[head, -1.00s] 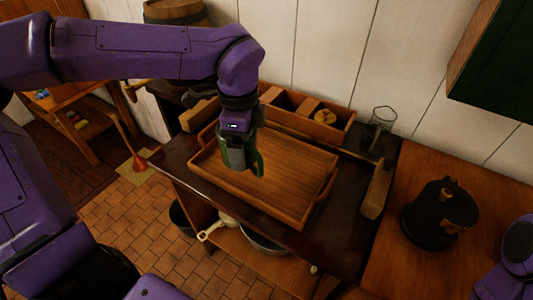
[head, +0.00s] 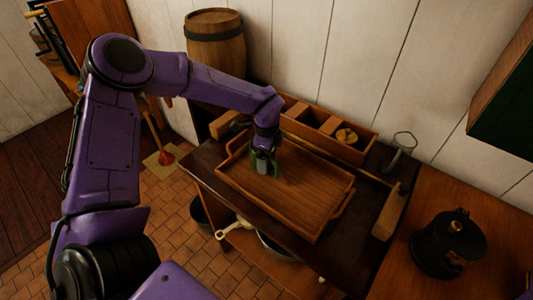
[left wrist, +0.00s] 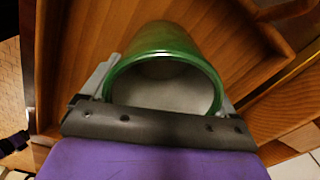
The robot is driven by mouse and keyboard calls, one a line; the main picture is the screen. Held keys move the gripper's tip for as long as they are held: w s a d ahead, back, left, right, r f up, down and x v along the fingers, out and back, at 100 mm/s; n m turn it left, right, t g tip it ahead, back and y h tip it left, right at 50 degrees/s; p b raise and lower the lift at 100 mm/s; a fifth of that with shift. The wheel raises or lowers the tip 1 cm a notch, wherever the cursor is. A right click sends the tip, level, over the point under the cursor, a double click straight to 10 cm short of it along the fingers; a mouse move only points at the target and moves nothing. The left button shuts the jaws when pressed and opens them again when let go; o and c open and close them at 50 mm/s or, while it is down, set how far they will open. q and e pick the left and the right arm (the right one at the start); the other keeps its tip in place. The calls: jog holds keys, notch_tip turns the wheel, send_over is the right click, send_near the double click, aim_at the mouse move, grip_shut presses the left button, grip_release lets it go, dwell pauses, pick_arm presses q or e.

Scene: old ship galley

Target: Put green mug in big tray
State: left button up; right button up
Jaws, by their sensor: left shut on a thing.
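The green mug (left wrist: 165,45) lies between the fingers of my left gripper in the left wrist view, its open rim and pale inside facing the camera. In the head view only a little green of the mug (head: 276,168) shows beside the gripper. My left gripper (head: 263,165) is shut on the mug, over the left part of the big wooden tray (head: 310,195). The tray lies on the dark counter, and its floor and walls also show in the left wrist view (left wrist: 235,45). I cannot tell whether the mug touches the tray floor. My right gripper is out of view.
A wooden divider box (head: 325,128) stands behind the tray. A black pot (head: 447,243) stands on the right counter. Pans (head: 275,246) sit on the shelf below. Most of the tray is bare.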

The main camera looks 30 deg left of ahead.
pick_arm(q)
jog(key=shift+s+f+b, duration=0.1)
jog(key=shift+f+b, duration=0.05)
jog(key=shift+b, duration=0.15)
jog(key=o, duration=0.9)
jog(key=shift+o, duration=0.2)
jog(key=shift+r+p, duration=0.25)
jog(key=shift+p, duration=0.05)
jog(key=shift+r, duration=0.35)
notch_tip(320, 180, up, 11)
jog(key=b, duration=0.2)
jog(key=shift+r, duration=0.15)
